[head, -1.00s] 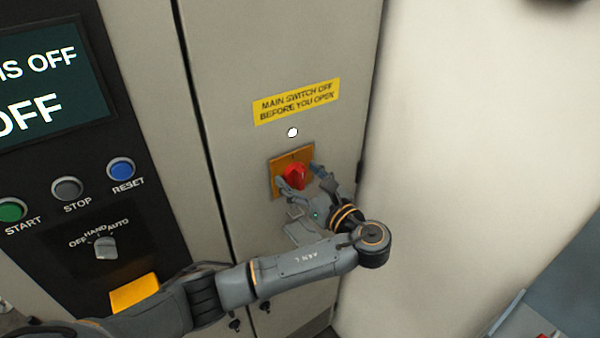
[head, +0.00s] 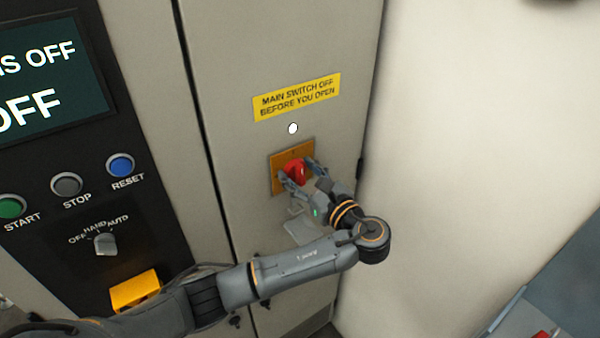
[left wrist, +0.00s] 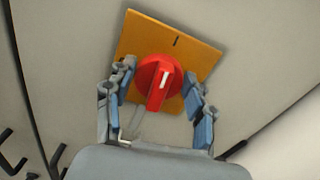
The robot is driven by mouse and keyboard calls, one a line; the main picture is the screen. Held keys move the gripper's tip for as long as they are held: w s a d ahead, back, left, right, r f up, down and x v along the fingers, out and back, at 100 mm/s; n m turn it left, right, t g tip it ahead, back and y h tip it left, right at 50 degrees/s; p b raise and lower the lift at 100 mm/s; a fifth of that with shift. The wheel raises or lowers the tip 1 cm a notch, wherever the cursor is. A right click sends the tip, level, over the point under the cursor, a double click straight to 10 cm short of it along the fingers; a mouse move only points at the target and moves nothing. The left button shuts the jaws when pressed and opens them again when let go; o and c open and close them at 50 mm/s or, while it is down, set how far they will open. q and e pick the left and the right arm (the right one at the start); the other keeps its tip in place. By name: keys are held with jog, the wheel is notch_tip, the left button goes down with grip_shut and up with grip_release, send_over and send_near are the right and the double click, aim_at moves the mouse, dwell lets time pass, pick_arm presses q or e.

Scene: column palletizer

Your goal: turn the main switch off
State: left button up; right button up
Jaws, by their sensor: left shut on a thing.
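The main switch is a red rotary knob (head: 295,172) on an orange plate (head: 278,158) on the grey cabinet door. My left gripper (head: 297,173) is at the knob, with one finger on each side. It is shut on the knob, although finger contact is hard to make out in the left wrist view (left wrist: 160,92). My right gripper is out of view.
A yellow warning label (head: 297,97) and a white lamp (head: 293,128) are above the switch. At the left are a dark screen (head: 45,85), a blue RESET button (head: 120,166) and a selector knob (head: 105,244). A bare pale surface (head: 470,150) is at the right.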

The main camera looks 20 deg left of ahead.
pick_arm(q)
jog(key=n+b, duration=0.1)
jog(key=n, duration=0.3)
jog(key=shift+f, duration=0.15)
jog(key=n+b, duration=0.2)
jog(key=n, duration=0.2)
jog(key=shift+s+f+b, duration=0.1)
jog(key=shift+f+b, duration=0.05)
jog(key=shift+b, duration=0.25)
jog(key=n+b, duration=0.5)
jog(key=shift+a+f, duration=0.1)
jog(key=shift+f, duration=0.1)
jog(key=shift+r+n+b, duration=0.15)
jog(key=shift+n+b, duration=1.6)
jog(key=shift+n, duration=0.05)
jog(key=o, duration=1)
jog(key=shift+c, duration=0.2)
jog(key=shift+o, duration=0.8)
jog(key=shift+s, duration=0.1)
jog(key=shift+r, duration=0.1)
